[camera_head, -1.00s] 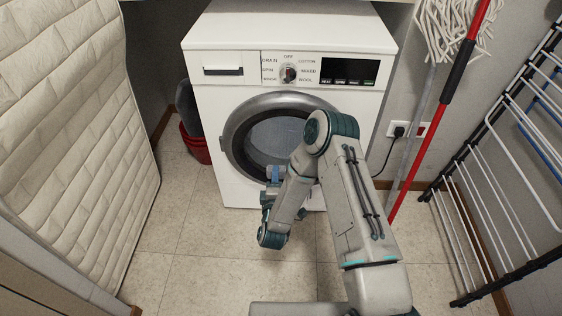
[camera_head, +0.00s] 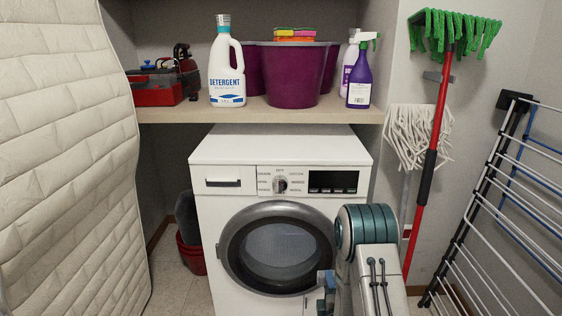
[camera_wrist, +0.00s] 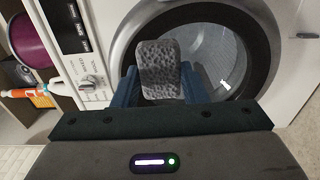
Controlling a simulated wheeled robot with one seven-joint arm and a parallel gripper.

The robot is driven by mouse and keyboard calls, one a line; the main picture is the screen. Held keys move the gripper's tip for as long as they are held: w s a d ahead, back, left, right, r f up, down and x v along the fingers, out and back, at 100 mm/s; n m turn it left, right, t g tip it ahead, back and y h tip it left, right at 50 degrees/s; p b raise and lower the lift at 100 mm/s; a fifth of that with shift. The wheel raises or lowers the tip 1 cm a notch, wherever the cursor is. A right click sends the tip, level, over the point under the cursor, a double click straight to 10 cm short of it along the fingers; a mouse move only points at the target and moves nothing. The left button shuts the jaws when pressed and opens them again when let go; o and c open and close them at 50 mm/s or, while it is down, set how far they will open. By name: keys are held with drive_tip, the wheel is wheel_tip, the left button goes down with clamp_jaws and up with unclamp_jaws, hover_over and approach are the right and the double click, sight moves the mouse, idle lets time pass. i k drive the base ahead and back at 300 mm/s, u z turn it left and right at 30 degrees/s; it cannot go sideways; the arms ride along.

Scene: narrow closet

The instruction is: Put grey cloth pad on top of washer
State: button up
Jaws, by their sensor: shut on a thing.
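The grey cloth pad (camera_wrist: 160,70) shows in the wrist view, a dark mottled grey piece held between the two blue fingers. My gripper (camera_wrist: 158,88) is shut on it, in front of the washer door. In the head view my gripper (camera_head: 327,288) shows only in part, low before the door, and the pad cannot be made out there. The white washer (camera_head: 225,235) stands under a shelf, its round door closed. Its flat top (camera_head: 275,146) is bare where it shows, and its back part lies beneath the shelf.
The shelf (camera_head: 180,114) above the washer holds a detergent bottle (camera_head: 226,75), a purple bucket (camera_head: 292,75), a red toolbox (camera_head: 155,88) and a purple spray bottle (camera_head: 359,80). A padded mattress (camera_head: 65,150) stands left. Mops (camera_head: 430,150) and a drying rack (camera_head: 490,190) stand right.

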sight(280, 149)
drive_tip(key=k, duration=0.7)
drive_tip(key=z, duration=0.75)
drive_tip(key=i, duration=0.95)
drive_tip(key=u, duration=1.25)
